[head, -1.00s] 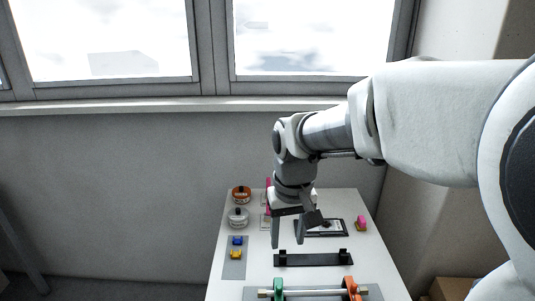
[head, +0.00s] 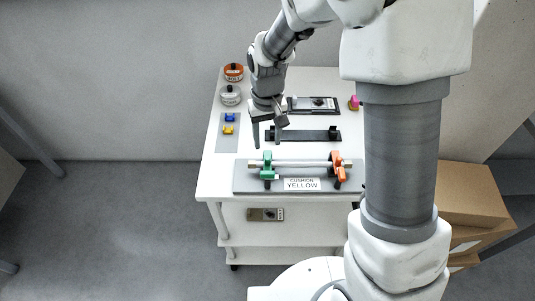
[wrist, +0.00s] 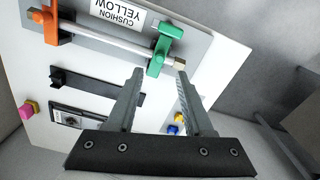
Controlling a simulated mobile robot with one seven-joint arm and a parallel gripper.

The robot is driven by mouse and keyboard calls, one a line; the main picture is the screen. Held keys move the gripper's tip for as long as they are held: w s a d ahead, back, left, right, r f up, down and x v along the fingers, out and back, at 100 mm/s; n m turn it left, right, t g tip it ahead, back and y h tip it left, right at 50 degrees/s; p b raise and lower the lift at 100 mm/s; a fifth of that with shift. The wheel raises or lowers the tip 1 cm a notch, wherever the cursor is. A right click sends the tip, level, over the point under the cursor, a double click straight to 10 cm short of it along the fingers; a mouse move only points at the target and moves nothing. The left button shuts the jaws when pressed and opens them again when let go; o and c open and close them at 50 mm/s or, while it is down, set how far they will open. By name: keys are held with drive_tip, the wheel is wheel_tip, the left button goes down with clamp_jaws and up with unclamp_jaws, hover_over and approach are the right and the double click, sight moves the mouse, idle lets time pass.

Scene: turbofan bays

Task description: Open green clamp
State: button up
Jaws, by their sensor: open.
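The green clamp (head: 267,168) sits on the left part of a grey plate (head: 243,180) at the front of the white table. It grips a silver rod (head: 300,164), with the orange clamp (head: 338,168) at the other end. In the wrist view the green clamp (wrist: 163,47) shows just beyond my fingertips. My gripper (head: 265,143) is open and empty above the table, behind and apart from the green clamp. In the wrist view my gripper (wrist: 158,72) has its two fingers spread, with clear space between them.
A black bracket (head: 303,135) lies behind the plate. A label reading "CUSHION YELLOW" (head: 301,184) is on the plate. Blue (head: 230,117) and yellow (head: 228,130) pieces lie on a grey mat at left.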

sight(267, 158)
wheel_tip(267, 158, down, 7)
drive_tip(key=shift+f, duration=0.1)
idle(0.3)
clamp_jaws()
idle(1.3)
